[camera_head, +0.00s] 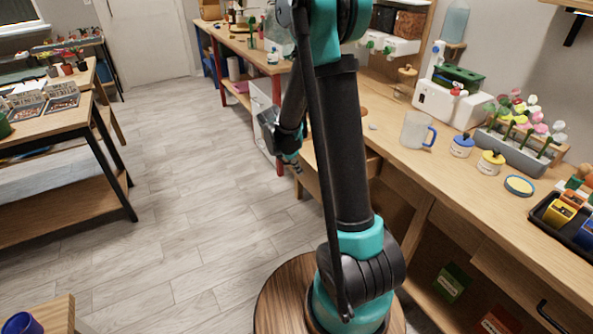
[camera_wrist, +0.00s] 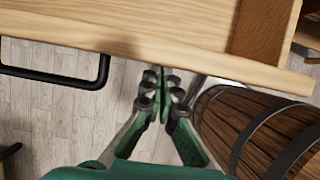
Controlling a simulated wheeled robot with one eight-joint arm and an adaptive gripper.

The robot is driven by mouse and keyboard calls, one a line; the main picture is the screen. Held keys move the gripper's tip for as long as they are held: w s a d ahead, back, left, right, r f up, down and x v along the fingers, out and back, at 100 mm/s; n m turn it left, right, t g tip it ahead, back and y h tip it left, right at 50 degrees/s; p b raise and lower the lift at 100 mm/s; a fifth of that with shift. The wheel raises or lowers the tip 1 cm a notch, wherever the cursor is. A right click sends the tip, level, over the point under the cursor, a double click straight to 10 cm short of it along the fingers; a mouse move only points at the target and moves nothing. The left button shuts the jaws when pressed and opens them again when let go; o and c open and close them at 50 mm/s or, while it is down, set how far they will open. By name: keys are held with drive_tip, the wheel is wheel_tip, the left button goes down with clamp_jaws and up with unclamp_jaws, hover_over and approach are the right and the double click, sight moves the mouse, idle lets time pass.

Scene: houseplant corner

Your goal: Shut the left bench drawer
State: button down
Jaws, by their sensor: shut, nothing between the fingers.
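The left bench drawer (camera_head: 309,182) is pulled out from the wooden workbench, partly hidden behind my arm in the head view. In the wrist view the drawer's pale wooden front (camera_wrist: 200,60) runs across the top, with its inside showing beyond. Its black bar handle (camera_wrist: 70,82) is left of my fingers. My gripper (camera_wrist: 163,75) is shut and empty, with its fingertips at the outer side of the drawer front, right of the handle. I cannot tell whether they touch it. In the head view my gripper (camera_head: 296,163) is at the drawer's left end.
The bench top (camera_head: 405,160) holds a clear mug (camera_head: 415,131), small jars and a flower planter (camera_head: 520,145). Another drawer with a black handle (camera_head: 548,316) is at lower right. A table (camera_head: 50,125) stands left. The plank floor (camera_head: 185,200) between is clear.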

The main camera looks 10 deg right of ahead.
drive_tip(key=w+d, duration=0.2)
drive_tip(key=d, duration=0.6)
drive_tip(key=w+d, duration=0.3)
drive_tip(key=d, duration=0.6)
drive_tip(key=w+d, duration=0.3)
drive_tip(key=d, duration=0.5)
drive_tip(key=shift+w+d, duration=0.15)
drive_tip(key=shift+d, duration=0.25)
